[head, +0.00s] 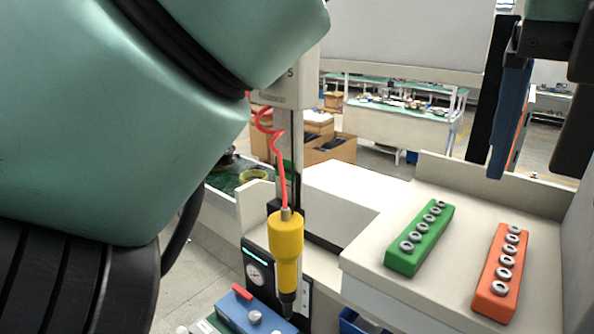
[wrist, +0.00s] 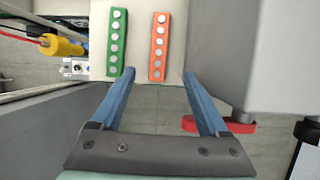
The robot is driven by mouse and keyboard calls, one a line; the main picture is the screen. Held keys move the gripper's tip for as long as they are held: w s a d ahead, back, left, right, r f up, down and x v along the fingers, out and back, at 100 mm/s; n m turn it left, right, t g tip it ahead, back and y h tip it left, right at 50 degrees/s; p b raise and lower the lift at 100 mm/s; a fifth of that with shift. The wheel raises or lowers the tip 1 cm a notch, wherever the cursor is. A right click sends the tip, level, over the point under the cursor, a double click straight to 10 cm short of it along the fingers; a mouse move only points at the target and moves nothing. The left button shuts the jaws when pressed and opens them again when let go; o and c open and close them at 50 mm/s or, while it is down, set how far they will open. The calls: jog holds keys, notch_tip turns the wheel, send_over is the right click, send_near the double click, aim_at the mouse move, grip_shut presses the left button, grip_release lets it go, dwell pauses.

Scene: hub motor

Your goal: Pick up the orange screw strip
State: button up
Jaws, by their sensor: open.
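The orange screw strip (head: 499,276) lies flat on the right part of a cream shelf, with several silver screws in a row along its top. It also shows in the wrist view (wrist: 158,52), upper middle. My gripper (wrist: 157,75) is open and empty, its two blue fingers on either side of the orange strip's near end in that picture. In the head view my gripper (head: 497,165) hangs at the upper right, above and behind the strip and apart from it.
A green screw strip (head: 420,238) lies left of the orange one on the cream shelf (head: 390,280). The shelf has a raised back edge and a right side wall. A yellow screwdriver (head: 286,245) hangs on a red coiled cord to the left. A blue box (head: 250,312) stands below it.

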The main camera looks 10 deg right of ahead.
send_over(507, 260)
jog(key=s+a, duration=0.2)
notch_tip(507, 260, down, 7)
jog(key=shift+r, duration=0.15)
jog(key=b+x, duration=0.5)
jog(key=shift+w, duration=0.25)
grip_shut()
